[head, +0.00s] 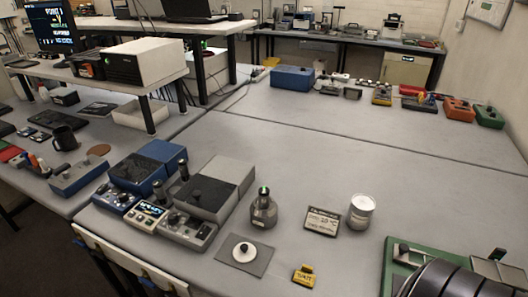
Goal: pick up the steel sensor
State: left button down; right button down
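Two things on the near table could be the steel sensor, and I cannot tell which for sure. One is a dark grey metal body (263,212) with a narrow neck, a small green light on top and a pale label; it stands upright. The other is a pale, shiny cylinder (361,213) with a lighter top, standing upright to its right. A label card (322,222) in a dark frame sits between them.
A grey square mat with a white disc (243,250) and a yellow tag (304,275) lie in front. Grey and blue instrument boxes (213,187) crowd the left. A green tray (398,266) sits at the right, partly covered by a dark rounded shape. The table's middle is clear.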

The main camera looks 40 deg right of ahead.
aim_at(263, 192)
jog(key=z, duration=0.7)
